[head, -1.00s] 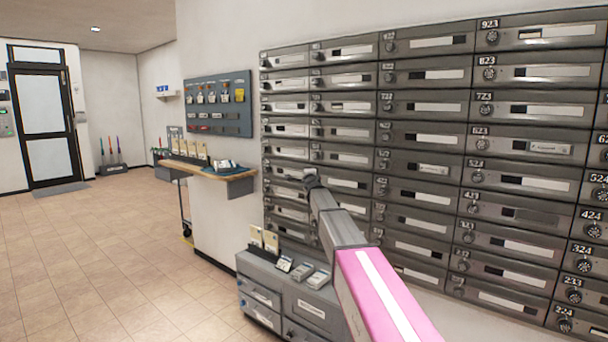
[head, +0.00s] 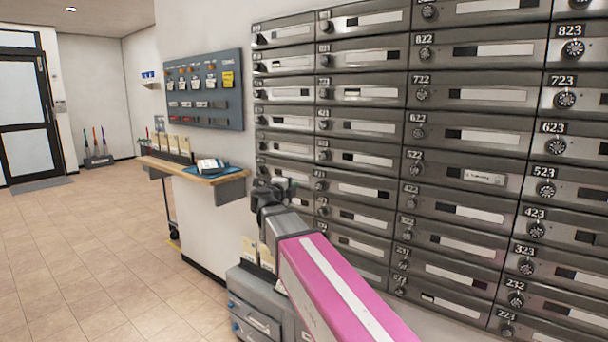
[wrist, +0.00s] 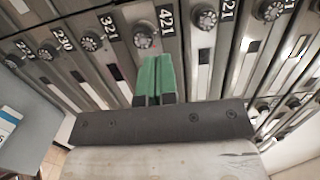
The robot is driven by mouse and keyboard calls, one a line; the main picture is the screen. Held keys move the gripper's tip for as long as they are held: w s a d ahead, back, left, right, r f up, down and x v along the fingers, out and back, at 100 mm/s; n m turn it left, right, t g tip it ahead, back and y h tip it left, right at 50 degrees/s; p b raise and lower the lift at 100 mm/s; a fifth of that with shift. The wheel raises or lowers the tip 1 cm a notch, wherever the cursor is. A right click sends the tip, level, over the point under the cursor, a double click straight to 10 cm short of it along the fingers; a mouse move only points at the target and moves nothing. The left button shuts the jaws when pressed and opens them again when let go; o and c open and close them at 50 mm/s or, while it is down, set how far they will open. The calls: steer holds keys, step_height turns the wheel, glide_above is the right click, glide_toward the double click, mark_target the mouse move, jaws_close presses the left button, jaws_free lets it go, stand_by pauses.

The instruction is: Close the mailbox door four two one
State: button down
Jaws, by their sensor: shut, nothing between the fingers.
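The door of mailbox 421 (wrist: 167,60) shows in the wrist view, with its number plate and round dial near the top of the picture. It looks roughly in line with its neighbours, though I cannot tell whether it is fully closed. My gripper (wrist: 153,60) has green fingers pressed together and empty. The fingers overlap the lower part of this door in the picture; I cannot tell whether they touch it. In the head view my gripper (head: 282,186) is in front of the left columns of the mailbox wall, where the numbers are too small to read.
Doors 321 (wrist: 113,60) and 521 (wrist: 203,50) flank it in the wrist view. A wooden shelf (head: 200,174) juts out left of my gripper. A grey cabinet (head: 255,300) stands below, partly hidden by my arm. The tiled floor at the left is clear.

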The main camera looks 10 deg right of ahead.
mark_target(314, 175)
steer(key=x, duration=1.4)
steer(key=shift+s+f, duration=0.1)
steer(key=shift+f, duration=0.15)
steer(key=w+d, duration=0.1)
steer(key=w+d+m+g+h, duration=0.1)
steer(key=w, duration=0.1)
steer(key=shift+d+g+h, duration=0.1)
steer(key=shift+g+h, duration=0.2)
steer(key=shift+d+m, duration=0.1)
steer(key=shift+m, duration=0.2)
steer(key=shift+w+r, duration=0.1)
